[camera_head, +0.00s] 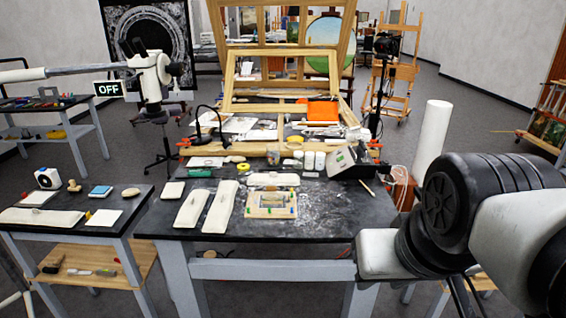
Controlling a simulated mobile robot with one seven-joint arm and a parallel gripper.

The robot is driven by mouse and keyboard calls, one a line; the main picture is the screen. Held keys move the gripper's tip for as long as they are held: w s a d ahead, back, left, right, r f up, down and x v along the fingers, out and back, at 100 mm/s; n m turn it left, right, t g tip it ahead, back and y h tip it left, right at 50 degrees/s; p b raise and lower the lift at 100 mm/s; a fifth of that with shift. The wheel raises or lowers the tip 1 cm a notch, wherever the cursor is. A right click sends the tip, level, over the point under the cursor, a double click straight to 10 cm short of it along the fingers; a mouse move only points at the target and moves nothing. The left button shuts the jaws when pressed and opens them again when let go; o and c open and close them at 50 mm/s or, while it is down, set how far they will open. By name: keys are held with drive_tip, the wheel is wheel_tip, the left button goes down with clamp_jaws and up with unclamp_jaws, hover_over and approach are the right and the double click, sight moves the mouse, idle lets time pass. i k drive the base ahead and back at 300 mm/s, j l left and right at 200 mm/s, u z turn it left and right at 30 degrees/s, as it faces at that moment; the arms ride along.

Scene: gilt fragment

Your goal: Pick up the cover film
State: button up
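I cannot tell with certainty which thing is the cover film. Flat pale pieces that could be it include a white square sheet (104,218) and a pale sheet (37,198) on the left side table, and a pale sheet (206,162) on the main table. A small wooden frame (271,205) with coloured pegs stands near the front of the main table; what lies inside it is too small to make out. My arm, with black and white links, fills the right side of the view. My gripper's fingers do not show.
A microscope (155,75) reaches in from the left. A white roll (432,140) stands at right. The main table's front right is mostly clear.

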sight(257, 203)
drive_tip(key=i+j+u, duration=0.2)
drive_tip(key=i, duration=0.35)
drive_tip(key=i+j+u, duration=0.15)
drive_tip(key=i+j, duration=0.15)
drive_tip(key=i, duration=0.3)
drive_tip(key=i+j+u, duration=0.2)
drive_tip(key=i, duration=0.35)
drive_tip(key=l, duration=0.1)
